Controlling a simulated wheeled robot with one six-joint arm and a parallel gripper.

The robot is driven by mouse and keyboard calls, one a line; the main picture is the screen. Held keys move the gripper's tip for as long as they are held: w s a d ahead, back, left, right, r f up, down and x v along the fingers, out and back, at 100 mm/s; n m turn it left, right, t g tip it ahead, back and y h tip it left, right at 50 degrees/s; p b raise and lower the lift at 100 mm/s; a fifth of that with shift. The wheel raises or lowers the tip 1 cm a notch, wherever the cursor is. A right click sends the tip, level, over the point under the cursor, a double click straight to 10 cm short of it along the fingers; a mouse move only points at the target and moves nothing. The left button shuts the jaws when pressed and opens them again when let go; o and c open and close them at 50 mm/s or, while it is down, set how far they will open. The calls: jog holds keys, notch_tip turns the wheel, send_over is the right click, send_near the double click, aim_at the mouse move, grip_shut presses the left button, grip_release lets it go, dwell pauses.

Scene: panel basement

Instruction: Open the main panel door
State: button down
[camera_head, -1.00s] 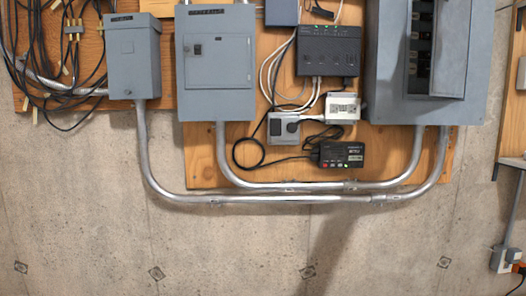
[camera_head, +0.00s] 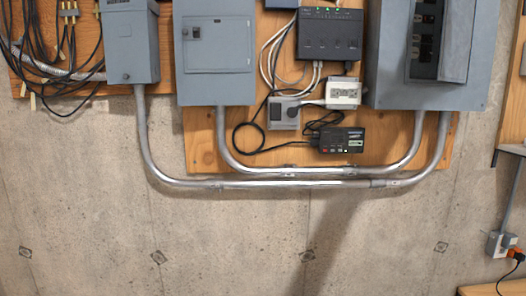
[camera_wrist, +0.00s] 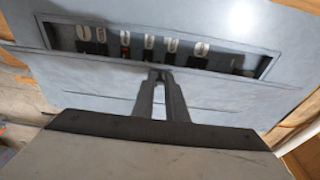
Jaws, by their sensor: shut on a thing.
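The main panel (camera_head: 390,85) is the large grey box at the upper right of the head view, cut off at the top. Its door (camera_head: 458,45) stands partly open, covering the right part of the opening. A strip of dark breakers (camera_head: 421,40) shows to its left. In the wrist view the breakers (camera_wrist: 150,45) form a row across the opening, with the grey door (camera_wrist: 90,85) below it. My gripper (camera_wrist: 160,76) is shut at the door's edge beside the opening, its fingers close together. The exact contact is small and unclear. My gripper does not show in the head view.
A closed grey box (camera_head: 216,85) and a smaller grey box (camera_head: 130,50) hang to the left. A black router (camera_head: 330,35), outlet boxes and cables sit between the panels. Metal conduits (camera_head: 270,183) run below. A shelf bracket (camera_head: 510,195) stands at the right. The lower wall is clear.

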jog(key=shift+d, duration=0.1)
jog(key=shift+s+d, duration=0.4)
jog(key=shift+s, duration=0.15)
jog(key=c, duration=1.9)
grip_release()
jog(key=shift+o, duration=0.2)
jog(key=shift+s, duration=0.1)
jog(key=shift+s+d, duration=0.45)
jog(key=shift+s, duration=0.4)
jog(key=shift+s+d, duration=0.45)
jog(key=shift+s, duration=0.45)
jog(key=shift+s+d, duration=0.45)
jog(key=shift+s, duration=0.4)
